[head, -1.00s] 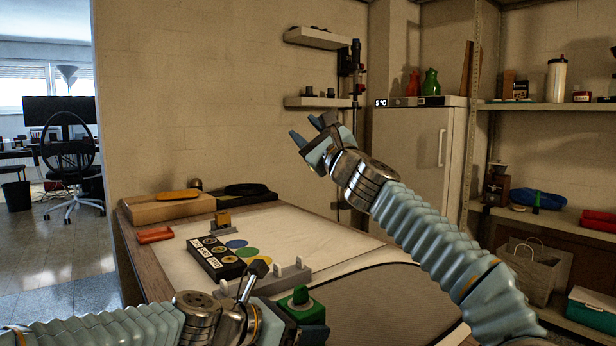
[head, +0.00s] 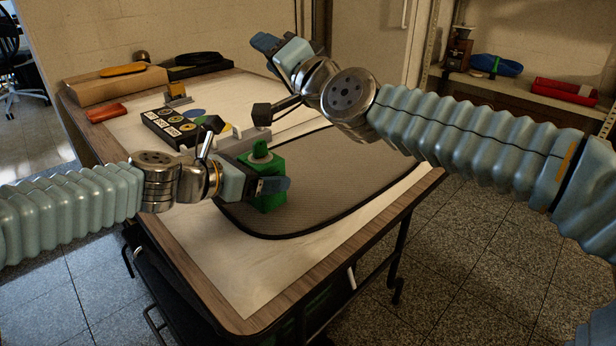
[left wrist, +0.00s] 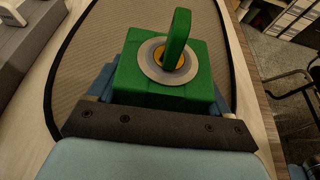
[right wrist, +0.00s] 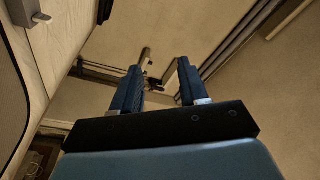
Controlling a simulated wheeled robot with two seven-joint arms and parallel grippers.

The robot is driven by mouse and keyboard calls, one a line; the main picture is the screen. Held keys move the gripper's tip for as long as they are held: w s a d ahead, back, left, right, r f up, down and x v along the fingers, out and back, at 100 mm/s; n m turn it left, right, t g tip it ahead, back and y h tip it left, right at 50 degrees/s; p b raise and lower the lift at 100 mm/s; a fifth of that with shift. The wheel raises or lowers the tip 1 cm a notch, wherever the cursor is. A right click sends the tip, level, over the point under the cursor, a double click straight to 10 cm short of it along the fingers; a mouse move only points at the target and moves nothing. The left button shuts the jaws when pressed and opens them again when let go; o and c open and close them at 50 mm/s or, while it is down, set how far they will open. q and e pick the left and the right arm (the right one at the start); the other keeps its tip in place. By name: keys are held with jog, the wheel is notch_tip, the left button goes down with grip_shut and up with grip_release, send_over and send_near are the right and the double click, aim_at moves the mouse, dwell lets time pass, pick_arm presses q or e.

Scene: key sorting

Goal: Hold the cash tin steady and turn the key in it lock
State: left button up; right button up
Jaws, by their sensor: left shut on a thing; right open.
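The green cash tin (head: 267,195) stands on the dark mat (head: 330,190) on the table. A green key (head: 260,152) stands up from its top; in the left wrist view the key (left wrist: 177,38) sits in the round grey and brass lock (left wrist: 157,62). My left gripper (head: 268,186) is shut on the tin's sides, low down. The left wrist view shows the tin (left wrist: 140,88) between its fingers, whose tips are hidden. My right gripper (head: 283,52) is raised over the table's far side, apart from the tin. Its fingers (right wrist: 158,84) are open and empty.
A grey slotted rack (head: 285,127) stands just behind the tin. The mat right of the tin is clear.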

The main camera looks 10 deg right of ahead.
aim_at(261, 148)
jog(key=s+d+f+n+g, duration=0.2)
jog(key=s+d+f+n, duration=0.2)
jog(key=s+f+n, duration=0.95)
jog(key=shift+m, duration=0.75)
jog(key=x, duration=0.3)
jog(key=f+x, duration=0.1)
jog(key=x, duration=0.7)
jog(key=shift+a+f, duration=0.25)
jog(key=shift+a, duration=0.2)
jog(key=shift+c, duration=0.2)
jog(key=c, duration=0.7)
jog(key=shift+r+y, duration=0.1)
jog(key=shift+y, duration=0.4)
jog(key=shift+c, duration=0.2)
